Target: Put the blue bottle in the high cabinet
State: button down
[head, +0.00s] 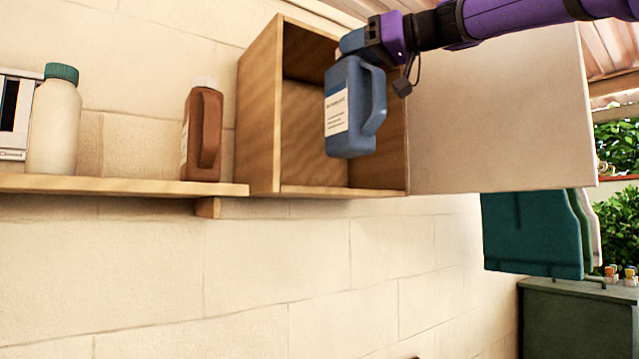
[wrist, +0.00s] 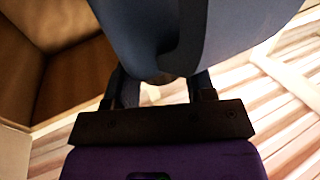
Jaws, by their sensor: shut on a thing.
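The blue bottle (head: 349,112) has a handle and a white label and hangs upright from my gripper (head: 352,48). My gripper is shut on its top, and the cap is mostly hidden by the fingers. In the head view the bottle overlaps the opening of the high wooden cabinet (head: 262,110); I cannot tell whether it is past the front edge. The cabinet door (head: 500,125) is swung open to the right. In the wrist view the bottle (wrist: 220,35) fills the top, between the fingers (wrist: 160,92), with the cabinet interior (wrist: 70,75) at the left.
A wooden shelf (head: 110,186) left of the cabinet holds a brown bottle (head: 202,135), a cream bottle with a green cap (head: 54,125) and a white box (head: 12,115). A teal panel-like object (head: 533,232) is below the door. A green cabinet (head: 575,318) stands lower right.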

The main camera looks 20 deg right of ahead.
jog(key=w+f, duration=0.2)
jog(key=w, duration=0.6)
jog(key=w+d+f, duration=0.1)
jog(key=w+f, duration=0.1)
jog(key=w, duration=0.6)
jog(key=shift+f, duration=0.55)
jog(key=shift+c, duration=2.3)
grip_release()
jog(key=v, duration=0.7)
jog(key=shift+s+d, duration=0.15)
jog(key=shift+d, duration=0.1)
